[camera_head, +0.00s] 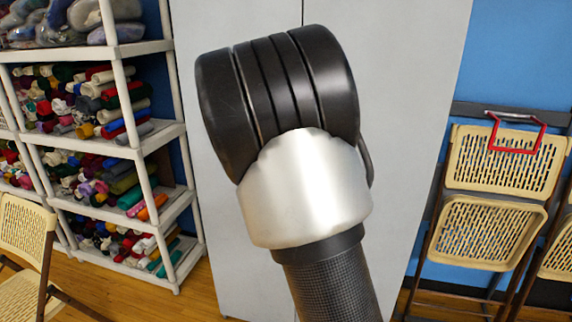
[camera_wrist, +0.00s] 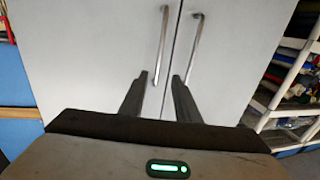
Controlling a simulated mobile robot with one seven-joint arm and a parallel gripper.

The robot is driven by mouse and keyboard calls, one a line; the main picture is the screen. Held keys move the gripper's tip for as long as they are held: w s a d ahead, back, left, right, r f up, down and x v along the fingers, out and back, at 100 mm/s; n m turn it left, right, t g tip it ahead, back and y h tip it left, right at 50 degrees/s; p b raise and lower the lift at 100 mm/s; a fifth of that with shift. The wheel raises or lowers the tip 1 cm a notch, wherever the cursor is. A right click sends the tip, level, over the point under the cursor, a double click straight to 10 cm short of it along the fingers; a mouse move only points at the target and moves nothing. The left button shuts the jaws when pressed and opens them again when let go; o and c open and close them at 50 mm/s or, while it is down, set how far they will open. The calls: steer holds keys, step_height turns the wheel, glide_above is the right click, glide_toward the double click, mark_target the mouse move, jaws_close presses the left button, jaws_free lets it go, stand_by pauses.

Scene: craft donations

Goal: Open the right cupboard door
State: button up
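The light grey cupboard's right door (camera_head: 410,90) stands to the right of the seam in the head view, with my arm across its middle. In the wrist view the scene is turned around, so this right door (camera_wrist: 90,60) is on the left. Its long metal handle (camera_wrist: 161,45) runs beside the seam and looks closed up against the other door. My gripper (camera_wrist: 159,76) is open, its two dark fingers apart around the near end of that handle in the picture. Whether they touch it cannot be told. The head view hides the gripper and handles behind my arm.
The left door's handle (camera_wrist: 193,48) is close beside the right finger. A white shelf rack (camera_head: 150,150) with fabric rolls stands left of the cupboard in the head view. Folding chairs (camera_head: 490,215) hang against the blue wall on the right. Another chair (camera_head: 28,240) stands at left.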

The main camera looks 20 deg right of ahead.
steer(key=x, duration=1.7)
steer(key=shift+d+r, duration=0.1)
jaws_close()
